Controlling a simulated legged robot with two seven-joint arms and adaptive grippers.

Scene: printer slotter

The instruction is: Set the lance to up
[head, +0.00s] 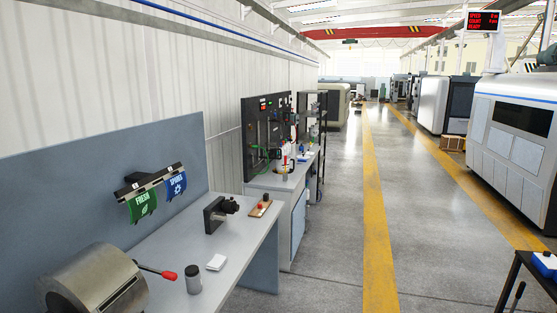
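I cannot tell for sure which part is the lance. A metal drum-shaped machine (95,283) stands at the near left of the grey workbench (235,240). A thin lever with a red grip (167,275) sticks out from its right side and slopes slightly down to the right. A black device (219,212) is mounted farther back on the bench, its short barrel pointing right. Neither of my grippers shows in the head view.
A dark jar (193,279), a white pad (216,262) and a wooden block with red and black knobs (261,208) sit on the bench. Green and blue tags (158,195) hang from a rail. A dark table (530,275) stands at right. The floor between is clear.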

